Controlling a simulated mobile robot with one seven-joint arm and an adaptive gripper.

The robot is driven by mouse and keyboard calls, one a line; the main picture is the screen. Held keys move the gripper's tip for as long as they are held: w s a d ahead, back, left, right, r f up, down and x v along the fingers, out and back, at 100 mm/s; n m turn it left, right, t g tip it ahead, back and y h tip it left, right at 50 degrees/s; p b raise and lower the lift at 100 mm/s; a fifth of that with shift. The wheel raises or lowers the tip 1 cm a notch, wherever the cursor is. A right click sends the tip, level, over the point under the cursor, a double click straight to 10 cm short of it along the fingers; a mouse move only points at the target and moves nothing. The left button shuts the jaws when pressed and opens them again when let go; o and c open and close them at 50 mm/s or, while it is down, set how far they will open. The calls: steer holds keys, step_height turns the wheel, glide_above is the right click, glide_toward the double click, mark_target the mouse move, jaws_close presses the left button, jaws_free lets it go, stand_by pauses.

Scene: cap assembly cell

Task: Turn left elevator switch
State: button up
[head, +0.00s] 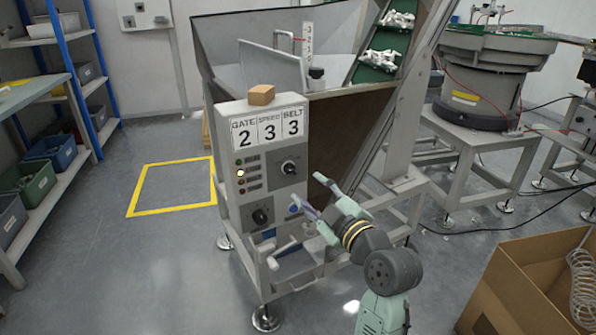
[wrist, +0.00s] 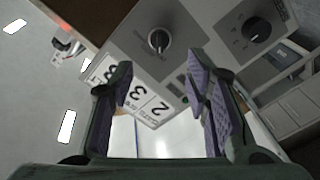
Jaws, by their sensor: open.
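The grey control panel (head: 270,150) has two rotary switches. The upper switch (head: 288,167) sits at right below the number cards; in the wrist view this switch (wrist: 159,40) lies ahead between my fingers. The lower switch (head: 260,215) is at lower left; it also shows in the wrist view (wrist: 256,29), beyond my right-hand finger. I cannot tell which one is the left elevator switch. My gripper (head: 312,194) is open and empty, in front of the panel's right side. It appears apart from both switches; its open fingers show in the wrist view (wrist: 158,72).
A brown block (head: 261,95) sits on top. A slanted frame leg (head: 375,130) stands right of the panel. A cardboard box (head: 520,285) is at lower right; floor at left is clear.

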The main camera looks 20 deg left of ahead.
mark_target(292, 171)
steer(key=p+x, duration=0.1)
steer(key=x, duration=0.8)
steer(key=shift+p, duration=0.35)
steer(key=shift+c, duration=0.3)
jaws_close()
